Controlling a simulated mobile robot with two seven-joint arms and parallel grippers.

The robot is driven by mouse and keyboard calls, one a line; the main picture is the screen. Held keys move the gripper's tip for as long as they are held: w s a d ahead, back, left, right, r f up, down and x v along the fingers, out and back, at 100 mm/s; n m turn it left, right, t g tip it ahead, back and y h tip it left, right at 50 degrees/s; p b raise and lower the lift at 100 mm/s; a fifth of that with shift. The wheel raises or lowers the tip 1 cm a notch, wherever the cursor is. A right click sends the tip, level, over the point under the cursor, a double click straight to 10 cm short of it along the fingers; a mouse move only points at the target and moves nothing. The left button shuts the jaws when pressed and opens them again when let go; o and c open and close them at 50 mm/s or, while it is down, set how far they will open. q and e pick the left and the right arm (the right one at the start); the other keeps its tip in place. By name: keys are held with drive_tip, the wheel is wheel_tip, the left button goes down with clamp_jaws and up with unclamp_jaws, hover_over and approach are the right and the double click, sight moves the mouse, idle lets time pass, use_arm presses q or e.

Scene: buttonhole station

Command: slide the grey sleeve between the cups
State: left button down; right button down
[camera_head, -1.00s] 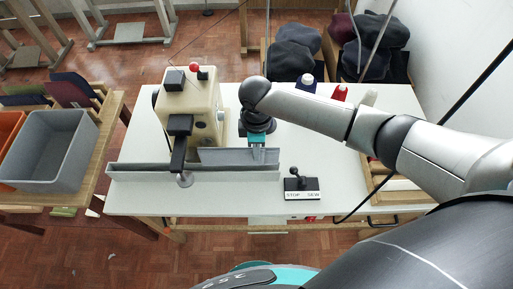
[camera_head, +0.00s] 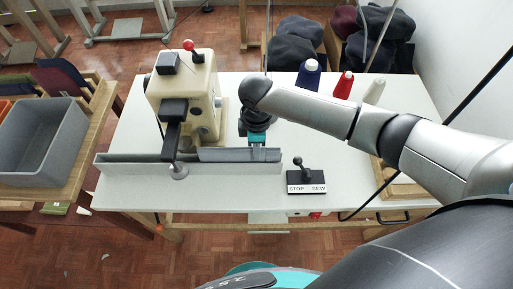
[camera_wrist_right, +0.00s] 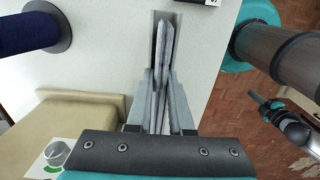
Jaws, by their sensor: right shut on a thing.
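The grey sleeve (camera_head: 230,155) lies lengthwise along the long pale grey trough (camera_head: 130,160) at the front of the table. My right gripper (camera_head: 257,145) is shut on it near its right end. The right wrist view shows the sleeve (camera_wrist_right: 161,62) as a thin folded strip between the fingers of that gripper (camera_wrist_right: 165,88). A round grey cup (camera_head: 179,172) sits under the machine's black arm, a short way left of the sleeve's left end. The opposite cup is hidden. A dark and teal arm end, probably my left gripper (camera_wrist_right: 272,104), shows small over the floor.
The beige machine (camera_head: 188,95) with a red knob stands behind the trough. A STOP/SEW lever box (camera_head: 306,186) is at its right. Blue (camera_head: 308,75) and red (camera_head: 343,86) spools stand at the back. A grey bin (camera_head: 42,140) is at the left. The table between is clear.

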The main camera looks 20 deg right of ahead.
sight(234, 148)
drive_tip(key=shift+f+b, duration=0.3)
drive_tip(key=shift+f, duration=0.15)
drive_tip(key=shift+w+a+r, duration=0.1)
drive_tip(key=shift+w+a, duration=0.05)
drive_tip(key=shift+a, duration=0.45)
drive_tip(key=shift+w+a, duration=0.2)
drive_tip(key=shift+a, duration=0.55)
drive_tip(key=shift+w+a, duration=0.25)
drive_tip(key=shift+a, duration=0.45)
drive_tip(key=shift+w+a, duration=0.2)
drive_tip(key=shift+a, duration=0.55)
drive_tip(key=c, duration=0.7)
unclamp_jaws()
drive_tip(key=shift+c, duration=0.2)
drive_tip(key=shift+r, duration=0.1)
wheel_tip(234, 148, up, 15)
drive_tip(key=p, duration=0.3)
